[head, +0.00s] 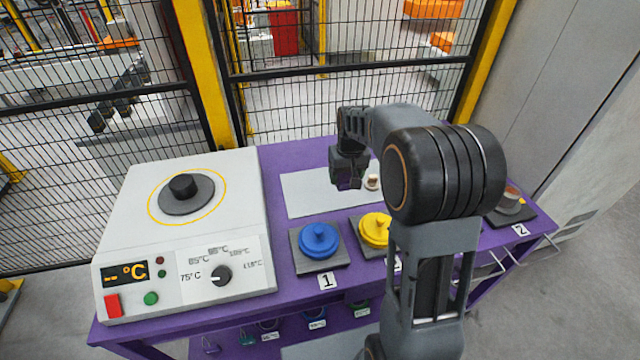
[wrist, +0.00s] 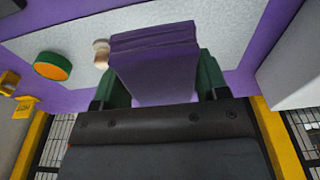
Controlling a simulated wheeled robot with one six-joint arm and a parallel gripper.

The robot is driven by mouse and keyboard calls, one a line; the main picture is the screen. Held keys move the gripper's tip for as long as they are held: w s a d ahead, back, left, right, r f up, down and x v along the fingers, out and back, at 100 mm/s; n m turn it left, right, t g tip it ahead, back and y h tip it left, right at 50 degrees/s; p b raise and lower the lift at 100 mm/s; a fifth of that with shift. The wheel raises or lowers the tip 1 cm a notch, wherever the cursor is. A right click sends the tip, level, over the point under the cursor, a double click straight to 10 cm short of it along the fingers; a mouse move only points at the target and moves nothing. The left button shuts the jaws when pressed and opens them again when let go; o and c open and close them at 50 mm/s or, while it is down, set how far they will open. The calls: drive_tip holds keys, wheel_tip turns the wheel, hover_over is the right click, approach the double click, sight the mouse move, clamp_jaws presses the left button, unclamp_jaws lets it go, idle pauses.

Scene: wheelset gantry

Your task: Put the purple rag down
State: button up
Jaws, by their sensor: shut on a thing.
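My gripper (head: 347,178) is over the light grey sheet (head: 302,198) on the purple table. It is shut on the purple rag (wrist: 155,58), a folded block that sits between the two green fingers in the wrist view. In the head view only a small dark purple patch of the rag (head: 344,183) shows under the gripper. The grey sheet (wrist: 228,28) lies behind the rag in the wrist view. I cannot tell whether the rag touches the sheet.
A small cream knob-like object (head: 372,182) stands close beside the gripper. A blue lidded piece (head: 319,239) and a yellow one (head: 375,229) stand in front. A white heater box (head: 190,220) fills the left. A wire fence stands behind. The sheet's left part is bare.

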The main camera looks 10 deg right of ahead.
drive_tip(key=w, duration=0.1)
drive_tip(key=w+a+f, duration=0.2)
drive_tip(key=w, duration=0.1)
drive_tip(key=shift+a+p, duration=0.25)
drive_tip(key=shift+p, duration=0.05)
hover_over(321, 191)
drive_tip(key=f, duration=0.5)
drive_tip(key=shift+s+d, duration=0.2)
drive_tip(key=shift+s, duration=0.2)
drive_tip(key=shift+w+a+f, duration=0.25)
drive_tip(key=shift+w+f, duration=0.15)
drive_tip(key=shift+f, duration=1.7)
drive_tip(key=shift+f, duration=0.1)
drive_tip(key=shift+f, duration=0.15)
drive_tip(key=o, duration=0.8)
drive_tip(key=shift+o, duration=0.5)
drive_tip(key=shift+f, duration=0.1)
